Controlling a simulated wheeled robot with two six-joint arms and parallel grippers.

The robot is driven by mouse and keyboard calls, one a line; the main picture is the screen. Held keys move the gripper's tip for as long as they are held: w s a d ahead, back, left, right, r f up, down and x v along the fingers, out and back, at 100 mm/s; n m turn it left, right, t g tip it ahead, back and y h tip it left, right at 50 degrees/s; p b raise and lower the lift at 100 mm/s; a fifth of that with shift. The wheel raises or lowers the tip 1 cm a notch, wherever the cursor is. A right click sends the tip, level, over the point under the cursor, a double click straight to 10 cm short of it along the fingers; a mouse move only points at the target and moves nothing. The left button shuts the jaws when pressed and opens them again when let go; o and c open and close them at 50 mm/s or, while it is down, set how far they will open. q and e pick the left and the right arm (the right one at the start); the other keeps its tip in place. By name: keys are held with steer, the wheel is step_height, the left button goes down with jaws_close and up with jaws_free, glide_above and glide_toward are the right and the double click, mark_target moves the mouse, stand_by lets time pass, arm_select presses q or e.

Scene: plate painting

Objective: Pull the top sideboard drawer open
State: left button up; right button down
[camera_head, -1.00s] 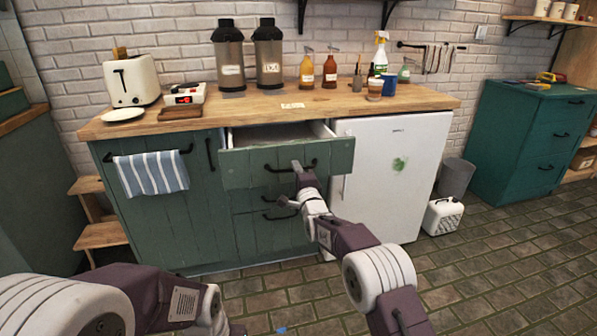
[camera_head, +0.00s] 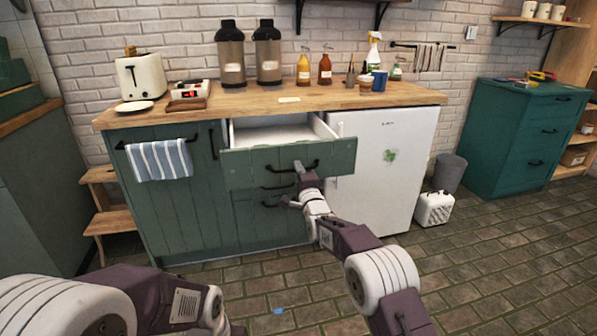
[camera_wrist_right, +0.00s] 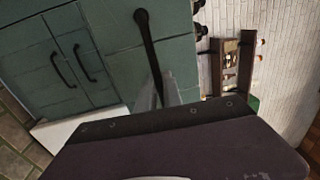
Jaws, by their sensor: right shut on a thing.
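The top sideboard drawer (camera_head: 245,168) has a green front and stands pulled out, its white interior showing from above. My right gripper (camera_head: 302,172) is shut on its black handle (camera_head: 281,169), right of the front's middle. In the right wrist view the black handle (camera_wrist_right: 147,40) runs down to the jaws, which are largely hidden behind the purple gripper body. My left arm shows at the lower left of the head view, but its gripper is out of view.
The wooden worktop (camera_head: 215,105) carries a toaster (camera_head: 140,76), dispensers and bottles. A striped towel (camera_head: 159,160) hangs left of the drawer, and a white fridge (camera_head: 385,165) stands to its right. Tiled floor in front is clear apart from a small blue spot (camera_head: 278,311).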

steer(key=c, duration=1.5)
jaws_free()
steer(key=v, duration=0.9)
steer(key=shift+b, duration=0.4)
steer(key=shift+f, duration=0.1)
